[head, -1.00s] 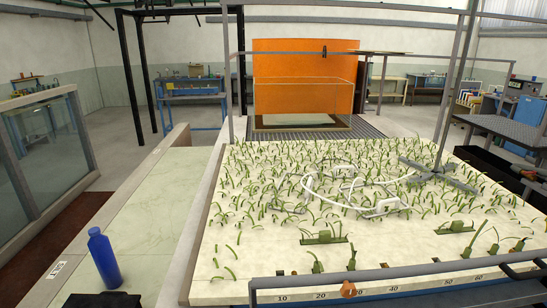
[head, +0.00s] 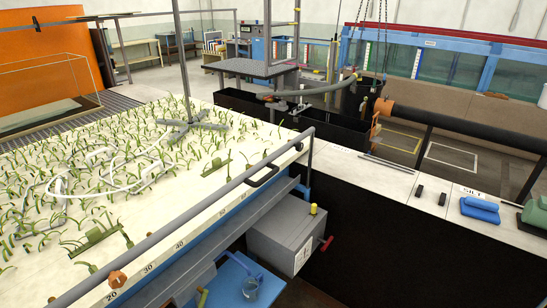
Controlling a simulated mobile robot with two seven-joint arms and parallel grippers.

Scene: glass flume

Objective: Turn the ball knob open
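I cannot tell for sure which part is the ball knob. In the head view a small orange knob (head: 117,279) sits on the front edge of the planted bed, beside the number 20. Neither of my grippers is in view.
A long grey rail (head: 200,203) runs along the bed's front edge. A white counter (head: 390,185) with a blue object (head: 480,209) stands right. A dark pipe (head: 465,127) crosses behind.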

